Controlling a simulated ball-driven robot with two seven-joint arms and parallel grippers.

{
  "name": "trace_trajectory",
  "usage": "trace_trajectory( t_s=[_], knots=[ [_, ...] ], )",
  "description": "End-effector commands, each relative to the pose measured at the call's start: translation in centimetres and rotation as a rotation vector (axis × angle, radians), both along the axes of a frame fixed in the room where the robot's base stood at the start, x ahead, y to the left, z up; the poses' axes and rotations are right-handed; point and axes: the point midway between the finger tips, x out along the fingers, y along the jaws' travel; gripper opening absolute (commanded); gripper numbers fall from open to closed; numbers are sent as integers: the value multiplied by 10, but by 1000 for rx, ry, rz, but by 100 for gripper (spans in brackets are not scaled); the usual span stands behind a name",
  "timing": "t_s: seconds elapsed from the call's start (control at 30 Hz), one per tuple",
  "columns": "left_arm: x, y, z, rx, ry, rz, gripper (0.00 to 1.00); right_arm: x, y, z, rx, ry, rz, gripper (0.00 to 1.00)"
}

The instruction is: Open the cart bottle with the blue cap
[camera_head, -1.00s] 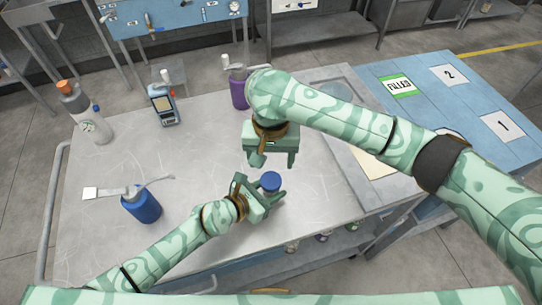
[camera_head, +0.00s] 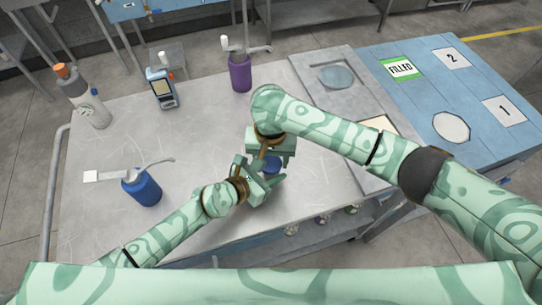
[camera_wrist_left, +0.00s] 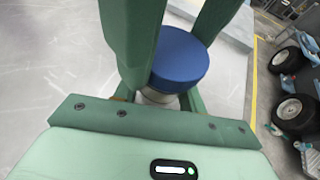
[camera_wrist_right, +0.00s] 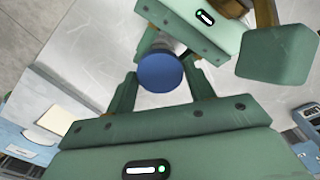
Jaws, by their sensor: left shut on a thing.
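The bottle with the blue cap (camera_head: 272,166) is near the front middle of the cart top, mostly hidden by my grippers. The round cap fills the middle of the left wrist view (camera_wrist_left: 180,58), with a pale bit of bottle body (camera_wrist_left: 158,97) below it. My left gripper (camera_head: 271,184) is shut on the bottle under the cap. My right gripper (camera_head: 271,156) is above the bottle. In the right wrist view its fingers are apart, with the cap (camera_wrist_right: 160,73) between them and a gap on each side. The cap sits on the bottle.
A blue pump bottle (camera_head: 142,188) stands at left, a purple pump bottle (camera_head: 240,74) at the back. A white bottle with an orange cap (camera_head: 91,106) and a handheld meter (camera_head: 161,90) stand at back left. A blue table (camera_head: 425,85) is at right.

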Motion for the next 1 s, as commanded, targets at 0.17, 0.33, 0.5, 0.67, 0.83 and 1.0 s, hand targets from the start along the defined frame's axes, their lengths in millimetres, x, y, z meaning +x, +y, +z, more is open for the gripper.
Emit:
trace_trajectory(
  t_s=[0.17, 0.33, 0.5, 0.67, 0.83, 1.0],
  knots=[
    [0, 0, -1, 0, 1, 0, 0, 0, 0, 0, -1, -1, 0, 25],
    [0, 0, -1, 0, 1, 0, 0, 0, 0, 0, -1, -1, -1, 74],
    [0, 0, -1, 1, 1, 0, 0, 0, 0, 0, -1, -1, 0, 74],
    [0, 1, -1, 1, 1, 0, 0, 1, 0, 16, 1, -3, 1, 74],
    [0, 0, -1, 1, 1, 0, 0, 1, 0, 40, 0, -2, 0, 74],
    [0, 0, -1, 1, 1, 0, 0, 2, 0, 53, -1, -7, 1, 67]
  ],
)
